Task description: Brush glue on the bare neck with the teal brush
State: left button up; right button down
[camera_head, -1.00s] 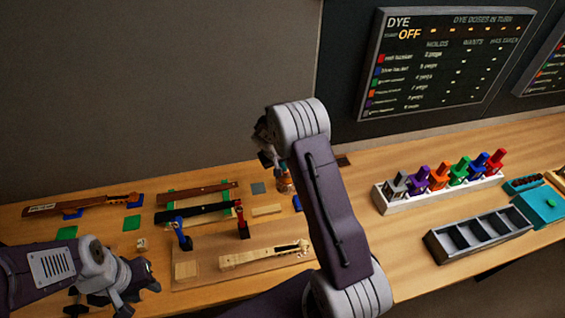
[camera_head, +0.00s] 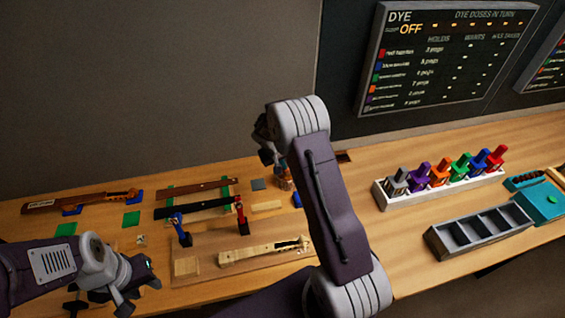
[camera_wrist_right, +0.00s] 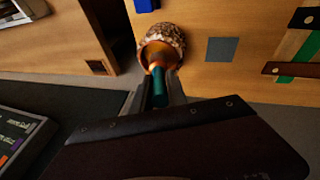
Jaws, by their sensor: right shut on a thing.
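The teal brush (camera_wrist_right: 160,85) shows in the right wrist view, upright between the fingers of my right gripper (camera_wrist_right: 160,98), which is shut on it. Its lower end is at the mouth of a round pot (camera_wrist_right: 168,35) with a speckled side and an orange-brown inside. I cannot see how deep the bristles are. In the head view the pot (camera_head: 284,183) is partly hidden by my right arm. The bare pale neck (camera_head: 250,252) lies on a wooden board at the front of the bench. My left gripper (camera_head: 122,300) is empty at the front left; its jaw opening is unclear.
A red clamp (camera_head: 240,215) and a blue clamp (camera_head: 182,232) stand behind the neck. Dark fingerboards (camera_head: 195,210) lie further back. A white rack (camera_head: 440,186) of coloured bottles and a grey divided tray (camera_head: 480,230) are at the right. A finished-looking neck (camera_head: 80,201) rests far left.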

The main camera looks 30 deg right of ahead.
jog(key=shift+f+b, duration=0.4)
jog(key=shift+f, duration=0.1)
dwell(1.8)
jog(key=shift+r+p, duration=2.2)
jog(key=shift+r, duration=1.4)
